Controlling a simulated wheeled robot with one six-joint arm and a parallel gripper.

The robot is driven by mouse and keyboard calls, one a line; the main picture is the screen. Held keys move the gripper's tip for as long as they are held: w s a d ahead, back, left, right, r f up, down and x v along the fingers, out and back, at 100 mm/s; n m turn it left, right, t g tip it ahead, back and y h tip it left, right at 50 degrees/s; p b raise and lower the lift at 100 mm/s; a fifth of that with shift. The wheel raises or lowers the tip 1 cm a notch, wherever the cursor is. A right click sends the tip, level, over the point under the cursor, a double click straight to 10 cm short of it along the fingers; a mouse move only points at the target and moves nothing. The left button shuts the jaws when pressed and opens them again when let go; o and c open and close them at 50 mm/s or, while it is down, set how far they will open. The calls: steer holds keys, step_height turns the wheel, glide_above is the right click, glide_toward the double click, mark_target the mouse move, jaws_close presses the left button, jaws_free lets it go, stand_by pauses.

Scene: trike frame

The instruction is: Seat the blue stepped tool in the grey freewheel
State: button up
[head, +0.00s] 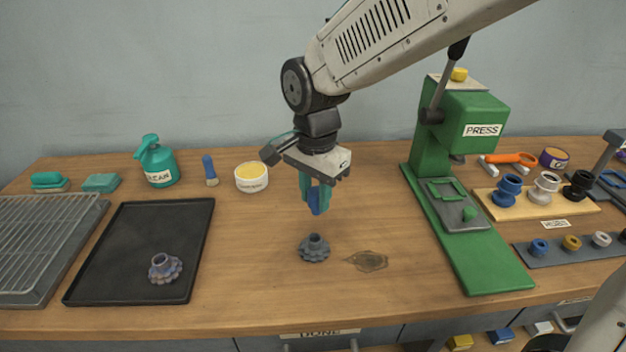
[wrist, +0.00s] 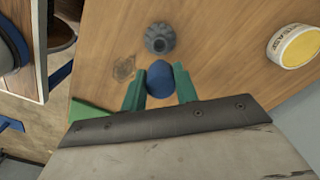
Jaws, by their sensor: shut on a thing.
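The blue stepped tool (head: 317,200) hangs between the green fingers of my gripper (head: 315,198), which is shut on it. The tool is upright in the head view, above the bench and apart from it. The grey freewheel (head: 314,248) stands on the wood below the tool, with a gap between them. In the wrist view the blue tool (wrist: 160,79) sits between the fingertips (wrist: 160,88), and the freewheel (wrist: 160,38) shows just beyond it. The tool's upper part is hidden by my fingers.
A black tray (head: 125,262) at left holds a second, purplish freewheel (head: 165,268). A green press (head: 468,215) stands at right, beside a wooden rack (head: 540,207) of stepped parts.

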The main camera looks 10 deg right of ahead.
mark_target(313, 207)
steer(key=shift+a, duration=0.15)
steer(key=shift+s+a, duration=0.1)
steer(key=shift+s, duration=0.05)
steer(key=shift+f, duration=2.9)
steer(key=shift+f, duration=1.35)
steer(key=o, duration=1.1)
steer(key=shift+r, duration=0.1)
step_height(313, 207, up, 8)
steer(key=shift+f, duration=0.2)
